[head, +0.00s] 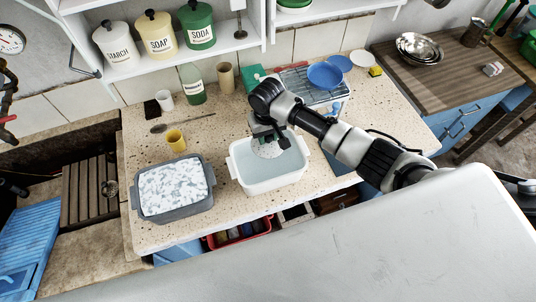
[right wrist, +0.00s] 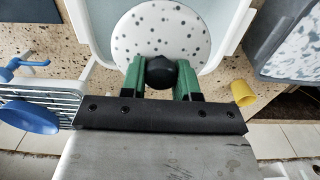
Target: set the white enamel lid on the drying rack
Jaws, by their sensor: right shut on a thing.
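The white enamel lid (right wrist: 135,40) with dark speckles and a black knob (right wrist: 160,74) shows in the right wrist view. My right gripper (right wrist: 161,80) has its green fingers shut on the knob. In the head view the lid (head: 268,149) is at the white basin (head: 268,183), partly covered by my right gripper (head: 270,138). I cannot tell whether it touches the water. The drying rack (head: 293,80) stands behind and to the right, with a blue plate (head: 325,75) in it. The rack's wires (right wrist: 62,92) show at left in the right wrist view. My left gripper is not in view.
A grey tub (head: 173,212) with suds stands left of the basin. A yellow cup (head: 176,140), a wooden spoon and a green bottle (head: 192,84) are behind it. A shelf with canisters (head: 158,36) overhangs the back. Counter space is free at the right (head: 385,115).

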